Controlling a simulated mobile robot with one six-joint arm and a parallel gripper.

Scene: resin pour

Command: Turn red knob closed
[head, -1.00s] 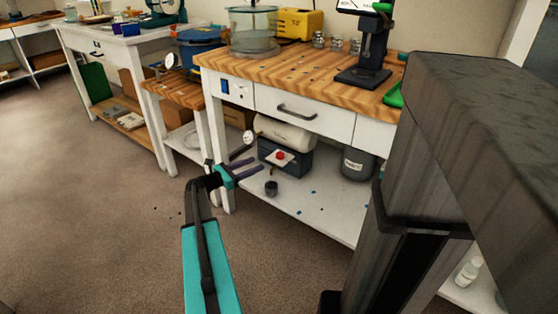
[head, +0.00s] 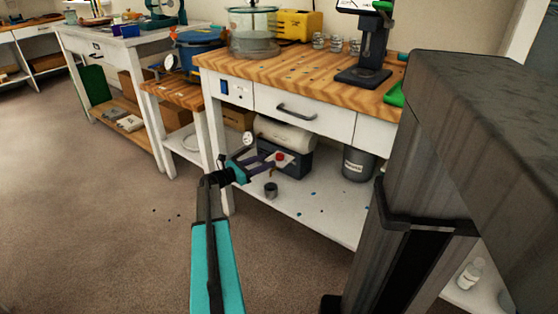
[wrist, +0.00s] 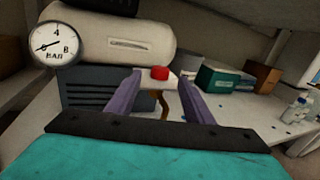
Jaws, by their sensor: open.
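The red knob (head: 280,156) is small and sits on a white plate on the front of the compressor (head: 292,140) on the lower shelf. In the wrist view the red knob (wrist: 159,73) shows just beyond and between the fingertips. My gripper (head: 268,163) is open, with purple fingers pointing at the knob from the front left. In the wrist view my gripper (wrist: 158,88) has one finger on each side of the knob's line. Whether the fingers touch the knob cannot be told.
A small dark cup (head: 270,190) is on the shelf (head: 315,212) below my gripper. A grey container (head: 357,163) stands to the right. A drawer (head: 300,113) and wooden worktop are above.

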